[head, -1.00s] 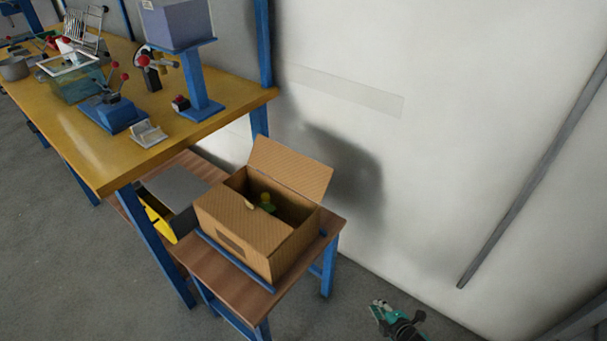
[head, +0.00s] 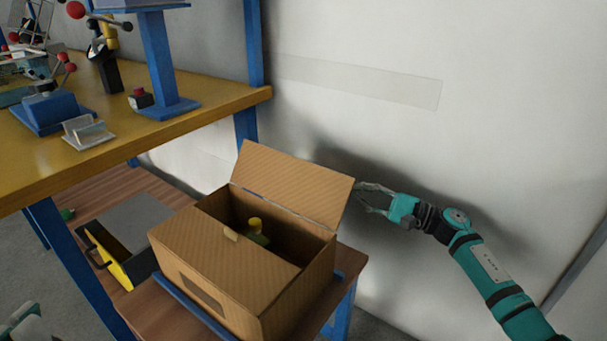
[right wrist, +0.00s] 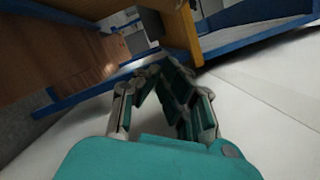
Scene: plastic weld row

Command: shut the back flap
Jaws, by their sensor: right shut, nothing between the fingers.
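An open cardboard box (head: 215,262) stands on a small wooden stand beside the workbench. Its back flap (head: 295,184) stands up from the rear edge, leaning backward toward the wall. The front part of the top is covered, and a bottle with a yellow cap (head: 256,231) shows in the opening. My right gripper (head: 362,194) is shut and empty just right of the flap's right edge, near the wall; whether it touches the flap I cannot tell. Its closed fingers also show in the right wrist view (right wrist: 168,82). A teal piece of my left arm shows at the lower left, without visible fingers.
The stand (head: 150,306) has a blue frame. The yellow-topped workbench (head: 190,118) with tools and a blue post is at the left. A yellow and black case (head: 128,266) lies left of the box. The white wall (head: 500,110) closes off the back.

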